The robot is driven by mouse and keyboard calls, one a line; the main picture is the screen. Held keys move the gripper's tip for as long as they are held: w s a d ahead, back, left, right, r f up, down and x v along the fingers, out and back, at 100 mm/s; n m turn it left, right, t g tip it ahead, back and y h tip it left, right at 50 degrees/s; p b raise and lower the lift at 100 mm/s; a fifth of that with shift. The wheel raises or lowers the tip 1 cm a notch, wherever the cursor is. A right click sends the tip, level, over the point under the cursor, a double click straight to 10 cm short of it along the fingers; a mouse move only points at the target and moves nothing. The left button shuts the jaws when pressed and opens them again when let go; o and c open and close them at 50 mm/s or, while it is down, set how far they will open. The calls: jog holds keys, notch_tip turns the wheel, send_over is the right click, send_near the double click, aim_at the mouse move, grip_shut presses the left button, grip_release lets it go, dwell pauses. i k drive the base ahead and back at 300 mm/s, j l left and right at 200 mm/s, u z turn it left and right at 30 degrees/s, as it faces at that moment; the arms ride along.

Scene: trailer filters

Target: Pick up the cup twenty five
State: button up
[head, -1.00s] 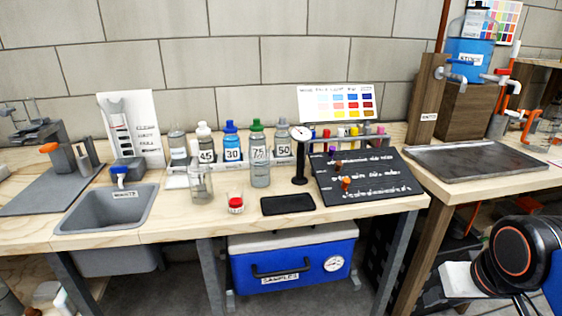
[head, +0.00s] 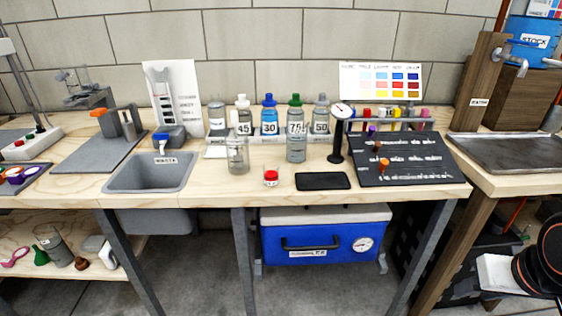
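No cup with a readable 25 shows in the head view. Small purple and orange cups (head: 22,174) stand on a dark tray at the left edge, partly cut off, with no number readable. Capped bottles marked 45 (head: 243,122), 30 (head: 269,120), 75 (head: 295,140) and 50 (head: 320,120) stand on the middle bench, with the 75 bottle in front of the row. A grey container (head: 217,120) at the row's left end has an unreadable label. My gripper is not in view; part of my arm shows at the lower right.
A blue cooler (head: 325,240) sits below. Grey floor shows in front.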

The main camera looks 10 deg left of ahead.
aim_at(271, 175)
jog(key=l+u, duration=0.1)
jog(key=u, duration=1.2)
jog(key=k+u, duration=0.35)
jog(key=k+l, duration=0.05)
jog(key=k, duration=0.05)
